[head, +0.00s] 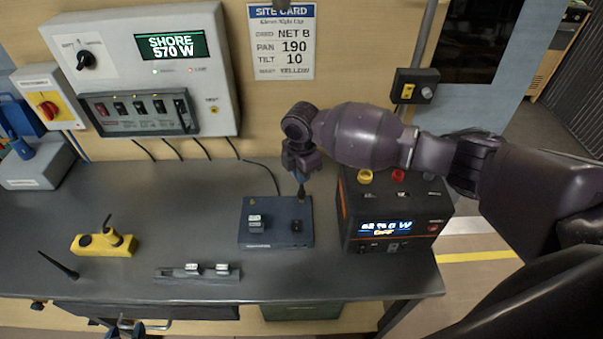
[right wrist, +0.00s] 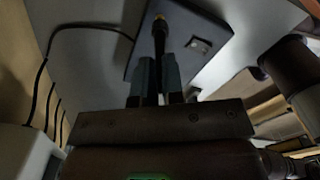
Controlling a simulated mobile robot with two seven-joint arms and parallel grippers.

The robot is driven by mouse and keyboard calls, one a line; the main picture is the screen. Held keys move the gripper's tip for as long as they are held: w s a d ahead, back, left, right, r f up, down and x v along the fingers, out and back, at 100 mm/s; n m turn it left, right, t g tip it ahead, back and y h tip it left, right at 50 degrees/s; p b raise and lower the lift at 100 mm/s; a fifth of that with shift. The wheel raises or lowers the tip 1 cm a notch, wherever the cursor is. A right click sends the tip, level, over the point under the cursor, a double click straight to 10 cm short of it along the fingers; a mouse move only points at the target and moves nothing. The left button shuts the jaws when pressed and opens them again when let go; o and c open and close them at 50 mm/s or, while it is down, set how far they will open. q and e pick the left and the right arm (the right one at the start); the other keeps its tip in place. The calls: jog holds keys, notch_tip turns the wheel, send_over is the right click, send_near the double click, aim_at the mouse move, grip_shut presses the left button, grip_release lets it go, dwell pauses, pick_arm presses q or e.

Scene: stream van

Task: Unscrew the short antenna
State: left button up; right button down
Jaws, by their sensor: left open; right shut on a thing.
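The dark blue box (head: 265,231) lies flat on the grey bench. The short black antenna (head: 301,188) stands at its back right corner. In the right wrist view the antenna (right wrist: 159,38) shows a gold connector at the box (right wrist: 200,28). I cannot tell whether the thread is engaged. My right gripper (head: 300,172) points down and is shut on the antenna, its fingers either side of it in the right wrist view (right wrist: 159,78); they hide part of it. My left gripper (head: 125,328) is open and empty at the bottom edge, before the bench front.
A black power station (head: 390,228) stands just right of the box, under my right arm. A yellow handset (head: 105,243), a long black antenna (head: 59,266) and a grey tray (head: 197,273) lie on the bench. Free bench lies left of the box.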

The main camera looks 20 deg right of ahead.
jog(key=shift+r, duration=1.5)
